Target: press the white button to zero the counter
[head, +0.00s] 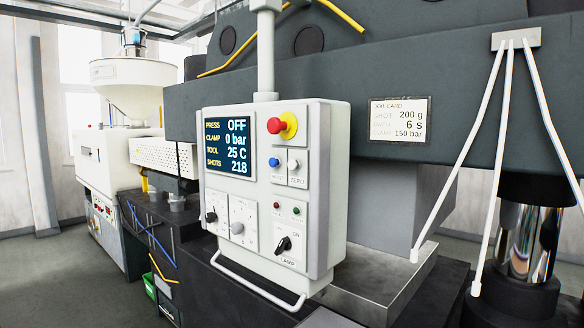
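The white button (293,166) sits on the right half of a light grey control box (338,150), above a label reading ZERO. A blue button (274,162) is just left of it, and a red mushroom button on a yellow base (282,126) is above. The counter is on the box's screen (228,146), which reads PRESS OFF, CLAMP 0 bar, TOOL 25 C, SHOTS 218. Nothing covers the white button. Neither of my grippers shows in the head view.
The box hangs from a grey post (266,50) and has a handle bar (258,292) below. Lower down are knobs and a black LAMP switch (283,245). A white hopper (130,88) stands left.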

